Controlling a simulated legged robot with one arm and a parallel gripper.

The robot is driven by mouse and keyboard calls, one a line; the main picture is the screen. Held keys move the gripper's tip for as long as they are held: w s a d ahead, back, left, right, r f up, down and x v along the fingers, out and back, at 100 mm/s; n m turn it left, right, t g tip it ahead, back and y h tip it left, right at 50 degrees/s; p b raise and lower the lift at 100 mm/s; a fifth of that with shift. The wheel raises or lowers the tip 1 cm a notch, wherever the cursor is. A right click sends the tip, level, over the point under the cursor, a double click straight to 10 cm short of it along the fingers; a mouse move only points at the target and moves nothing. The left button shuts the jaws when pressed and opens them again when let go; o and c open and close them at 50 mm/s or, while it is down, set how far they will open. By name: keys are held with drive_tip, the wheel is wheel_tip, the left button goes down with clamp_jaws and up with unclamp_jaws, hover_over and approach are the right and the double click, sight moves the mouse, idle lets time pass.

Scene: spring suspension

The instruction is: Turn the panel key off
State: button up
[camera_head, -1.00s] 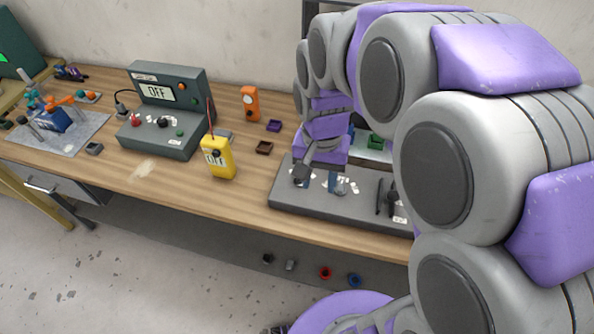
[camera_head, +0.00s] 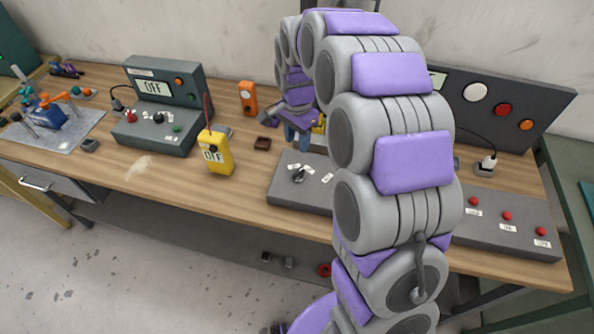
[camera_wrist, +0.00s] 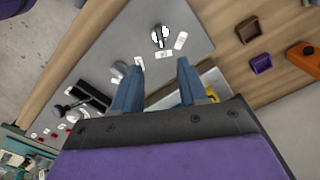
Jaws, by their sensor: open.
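The grey panel (camera_head: 283,190) lies flat on the bench, partly hidden behind my arm. A dark rotary key or knob (camera_head: 299,174) stands near its left end, with small white labels beside it. The wrist view shows this key (camera_wrist: 158,36) near the top, its grip roughly upright in the picture, with white labels around it. Which label it points at is too small to read. My gripper (camera_wrist: 158,64) is open and empty; its two blue fingers are apart, with the key beyond their tips. In the head view my gripper (camera_head: 298,135) is above and behind the key.
A yellow meter (camera_head: 217,155), a grey instrument box (camera_head: 160,105) reading OFF and an orange device (camera_head: 248,98) stand to the left. A small brown tray (camera_head: 262,144) sits nearby. The wrist view shows a black lever (camera_wrist: 77,95) on the panel. Red buttons (camera_head: 507,216) lie right.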

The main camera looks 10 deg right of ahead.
sight(297, 172)
wheel_tip(297, 172, down, 14)
drive_tip(key=shift+f+b, duration=0.1)
drive_tip(key=shift+b, duration=1.1)
clamp_jaws()
